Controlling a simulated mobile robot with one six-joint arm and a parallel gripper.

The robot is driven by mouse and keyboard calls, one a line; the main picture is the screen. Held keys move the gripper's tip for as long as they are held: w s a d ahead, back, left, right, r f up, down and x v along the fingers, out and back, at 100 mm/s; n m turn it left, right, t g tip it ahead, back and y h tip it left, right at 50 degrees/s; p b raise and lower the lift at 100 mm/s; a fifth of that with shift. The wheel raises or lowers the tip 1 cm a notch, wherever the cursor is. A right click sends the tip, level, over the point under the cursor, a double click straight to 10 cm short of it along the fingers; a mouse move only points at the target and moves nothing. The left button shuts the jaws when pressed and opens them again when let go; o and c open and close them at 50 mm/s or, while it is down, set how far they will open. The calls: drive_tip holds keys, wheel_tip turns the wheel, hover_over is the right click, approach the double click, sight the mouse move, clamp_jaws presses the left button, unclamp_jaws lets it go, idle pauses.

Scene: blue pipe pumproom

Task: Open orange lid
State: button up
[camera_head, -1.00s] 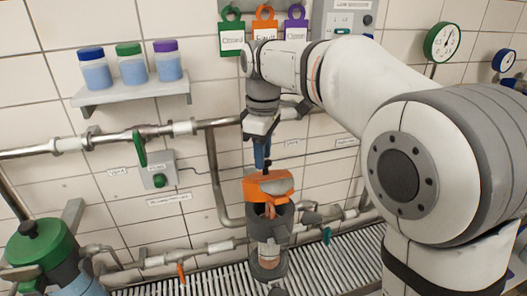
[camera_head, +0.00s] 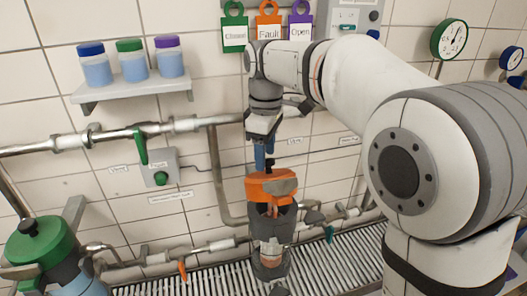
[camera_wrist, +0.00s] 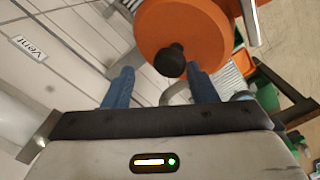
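The orange lid (camera_head: 262,186) sits on top of an upright grey vessel (camera_head: 284,232) in the middle of the head view. My gripper (camera_head: 264,162) points down just above the lid. In the wrist view my gripper (camera_wrist: 160,78) has its two blue fingers apart, with the knob between and slightly beyond their tips. Whether a finger touches the knob or lid cannot be told.
A green-lidded vessel (camera_head: 42,243) stands at lower left. Pipes with a green valve handle (camera_head: 141,148) run along the tiled wall. A shelf (camera_head: 135,91) holds jars, and coloured tags (camera_head: 269,33) hang above. A metal grating (camera_head: 335,262) lies below.

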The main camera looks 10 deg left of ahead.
drive_tip(key=shift+r, duration=0.1)
wheel_tip(320, 180, up, 8)
drive_tip(key=shift+f, duration=0.15)
idle(0.4)
